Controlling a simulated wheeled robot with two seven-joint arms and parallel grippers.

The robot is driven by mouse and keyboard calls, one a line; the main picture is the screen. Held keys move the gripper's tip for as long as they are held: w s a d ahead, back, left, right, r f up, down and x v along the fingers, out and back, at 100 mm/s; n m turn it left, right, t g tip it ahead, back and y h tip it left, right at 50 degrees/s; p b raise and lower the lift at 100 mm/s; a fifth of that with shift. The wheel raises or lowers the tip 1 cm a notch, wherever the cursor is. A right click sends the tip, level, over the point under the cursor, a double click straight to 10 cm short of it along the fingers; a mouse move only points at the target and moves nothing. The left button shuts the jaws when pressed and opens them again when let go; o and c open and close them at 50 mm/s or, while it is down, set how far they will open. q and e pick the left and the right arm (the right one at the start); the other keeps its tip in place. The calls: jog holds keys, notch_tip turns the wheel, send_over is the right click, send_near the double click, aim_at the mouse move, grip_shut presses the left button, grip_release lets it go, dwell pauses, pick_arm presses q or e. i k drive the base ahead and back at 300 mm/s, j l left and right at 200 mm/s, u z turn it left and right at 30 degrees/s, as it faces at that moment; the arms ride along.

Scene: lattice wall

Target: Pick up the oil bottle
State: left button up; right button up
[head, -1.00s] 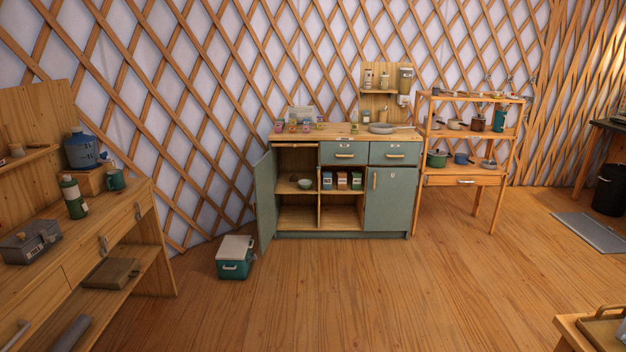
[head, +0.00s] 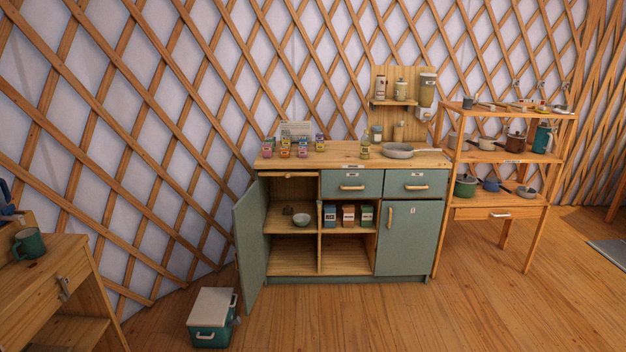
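A small clear bottle (head: 365,146) with yellowish contents stands upright on the wooden countertop (head: 345,158), left of a grey pan (head: 398,151). It looks most like the oil bottle, but its label is too small to read. Other bottle-like containers stand near it: a jar (head: 377,133) and a wooden container (head: 398,131) behind, and two on the small wall shelf above, one at the left (head: 381,88) and one beside it (head: 401,87). Neither of my grippers is in view.
The green cabinet's left door (head: 250,245) is open and sticks out forward. A teal cooler (head: 211,318) sits on the floor before it. A desk (head: 50,290) is at left, a rack (head: 500,157) at right. Floor (head: 400,320) before the right cabinet is clear.

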aim_at(365, 140)
jog(key=i+z, duration=0.15)
jog(key=i, duration=0.45)
jog(key=i+j+z, duration=0.2)
jog(key=i, duration=0.35)
jog(key=i+j+z, duration=0.15)
jog(key=i, duration=0.4)
